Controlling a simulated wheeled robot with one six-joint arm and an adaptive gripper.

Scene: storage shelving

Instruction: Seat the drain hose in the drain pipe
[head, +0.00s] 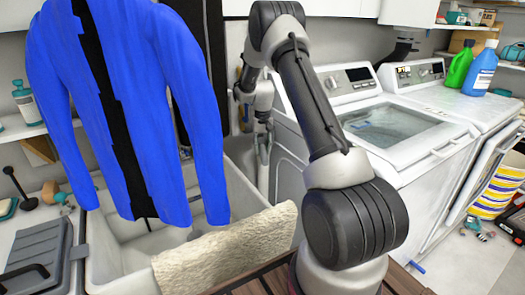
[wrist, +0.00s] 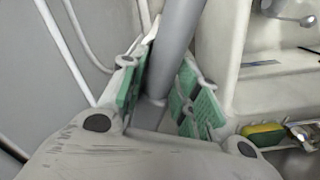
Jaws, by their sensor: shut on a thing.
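My gripper (head: 262,128) reaches down in the gap between the sink and the nearer washing machine in the head view. In the wrist view its two green-padded fingers (wrist: 160,100) are shut on a grey tube, which I take for the drain hose (wrist: 178,45). The hose runs up out of the top of the picture, and its lower part goes down between the pads. Its lower end is hidden behind the gripper body. I cannot make out the drain pipe for certain, nor whether the hose touches it.
Pale tubes (wrist: 78,45) run along the left in the wrist view. White washing machines (head: 400,135) stand on the right.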

